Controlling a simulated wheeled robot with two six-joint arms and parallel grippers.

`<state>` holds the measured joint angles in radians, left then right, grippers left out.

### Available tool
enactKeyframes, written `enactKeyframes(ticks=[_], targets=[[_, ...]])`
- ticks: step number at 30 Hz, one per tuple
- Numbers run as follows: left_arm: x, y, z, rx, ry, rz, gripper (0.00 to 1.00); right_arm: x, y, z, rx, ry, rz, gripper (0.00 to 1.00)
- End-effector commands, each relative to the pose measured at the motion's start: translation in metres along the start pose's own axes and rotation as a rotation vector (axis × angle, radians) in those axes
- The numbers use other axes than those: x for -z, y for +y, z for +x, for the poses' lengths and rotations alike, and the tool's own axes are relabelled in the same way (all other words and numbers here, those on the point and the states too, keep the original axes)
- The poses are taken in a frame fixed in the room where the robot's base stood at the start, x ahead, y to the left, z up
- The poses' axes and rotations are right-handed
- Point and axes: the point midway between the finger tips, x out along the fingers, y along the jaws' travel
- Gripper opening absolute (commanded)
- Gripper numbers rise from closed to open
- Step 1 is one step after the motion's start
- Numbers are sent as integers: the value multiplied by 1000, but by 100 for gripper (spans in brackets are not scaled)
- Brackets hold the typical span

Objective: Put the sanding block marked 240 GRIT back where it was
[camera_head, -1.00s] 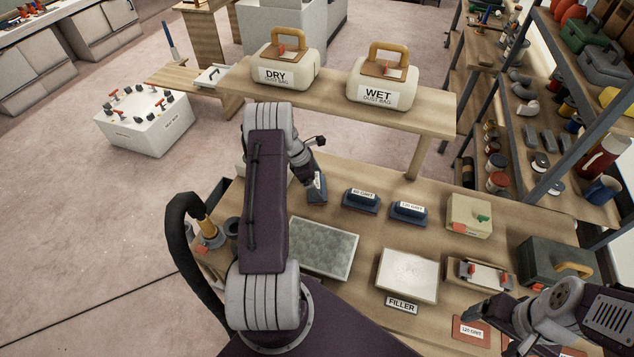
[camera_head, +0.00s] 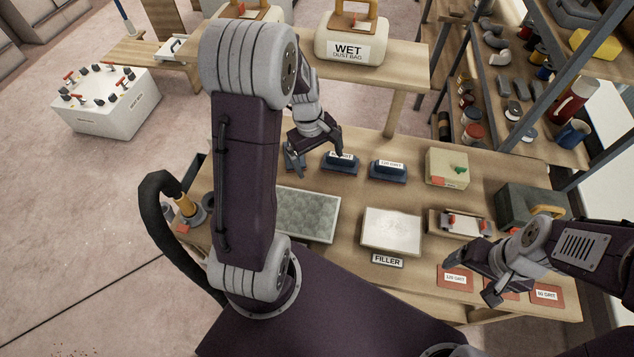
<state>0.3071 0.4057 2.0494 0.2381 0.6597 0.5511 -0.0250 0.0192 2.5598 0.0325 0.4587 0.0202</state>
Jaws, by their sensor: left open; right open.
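Three blue sanding blocks stand in a row at the back of the workbench. The leftmost block (camera_head: 292,161) is mostly hidden by my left gripper and its marking cannot be read. The middle block (camera_head: 340,167) has a white label partly covered by a gripper finger. The right block (camera_head: 388,170) seems marked 120 GRIT. My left gripper (camera_head: 317,153) is open, over the left and middle blocks; I cannot tell whether it touches either. My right gripper (camera_head: 479,281) is open and empty above the red grit sheets at the bench's front right.
Red sheets marked 120 GRIT (camera_head: 455,279) and 80 GRIT (camera_head: 546,294) lie at the front. A grey textured panel (camera_head: 308,215), a white FILLER board (camera_head: 392,230), a beige box (camera_head: 447,167) and a dark green case (camera_head: 532,205) crowd the bench.

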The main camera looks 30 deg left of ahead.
Motion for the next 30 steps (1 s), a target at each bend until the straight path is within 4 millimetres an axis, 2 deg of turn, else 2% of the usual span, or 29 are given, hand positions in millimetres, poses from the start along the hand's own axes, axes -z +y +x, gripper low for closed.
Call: enactKeyframes(ticks=[1, 3, 6, 7, 11, 30], targets=[[-38, -7, -6, 24, 24, 256, 100, 0, 0, 0, 0, 0, 0, 83], [-76, -21, -10, 51, 52, 574, 100, 0, 0, 0, 0, 0, 0, 83], [-109, -41, -12, 75, 73, 884, 100, 0, 0, 0, 0, 0, 0, 83], [-114, -45, -12, 79, 75, 940, 100, 0, 0, 0, 0, 0, 0, 83], [-123, -52, -12, 87, 80, 1037, 100, 0, 0, 0, 0, 0, 0, 83], [-122, -52, -11, 87, 78, 1029, 100, 0, 0, 0, 0, 0, 0, 83]])
